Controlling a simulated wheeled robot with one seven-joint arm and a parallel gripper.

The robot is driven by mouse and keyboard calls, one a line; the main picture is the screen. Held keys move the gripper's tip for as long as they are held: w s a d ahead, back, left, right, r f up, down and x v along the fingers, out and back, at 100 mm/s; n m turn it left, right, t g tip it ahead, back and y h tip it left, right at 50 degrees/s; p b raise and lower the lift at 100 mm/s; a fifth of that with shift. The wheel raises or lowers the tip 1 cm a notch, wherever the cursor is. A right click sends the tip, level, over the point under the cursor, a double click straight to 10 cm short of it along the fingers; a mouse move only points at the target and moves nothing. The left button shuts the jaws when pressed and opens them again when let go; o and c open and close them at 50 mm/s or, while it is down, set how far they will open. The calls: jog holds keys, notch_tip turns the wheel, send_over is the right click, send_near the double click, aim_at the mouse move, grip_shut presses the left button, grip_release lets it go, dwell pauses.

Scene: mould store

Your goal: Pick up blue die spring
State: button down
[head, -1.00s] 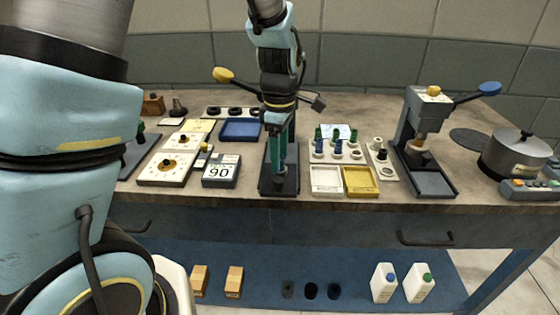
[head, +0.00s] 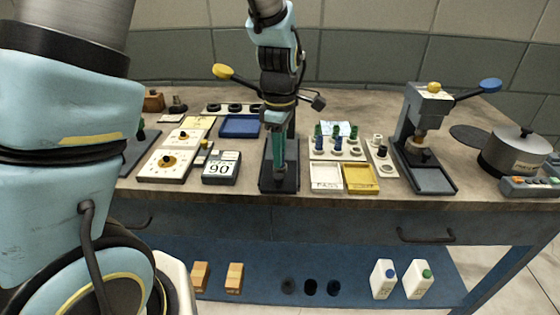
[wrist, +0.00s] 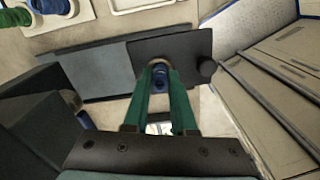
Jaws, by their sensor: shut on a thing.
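A blue die spring (wrist: 160,82) shows between my fingertips in the wrist view, over the dark plate of a press. My gripper (wrist: 159,73) has its two green fingers closed on the spring. In the head view my gripper (head: 279,176) points down over the dark base (head: 288,186) of the middle press, and its fingers hide most of the spring. I cannot tell whether the spring still touches the press.
A white rack (head: 320,155) of green and blue springs stands right of my gripper. In front of it are a white tray (head: 326,187) and a yellow tray (head: 361,189). A display box (head: 220,181) is to the left. Another press (head: 425,125) and a pot (head: 517,152) stand right.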

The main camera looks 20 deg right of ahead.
dwell(0.3)
notch_tip(320, 180, up, 10)
jog(key=shift+b, duration=0.65)
notch_tip(320, 180, up, 3)
jog(key=p, duration=0.3)
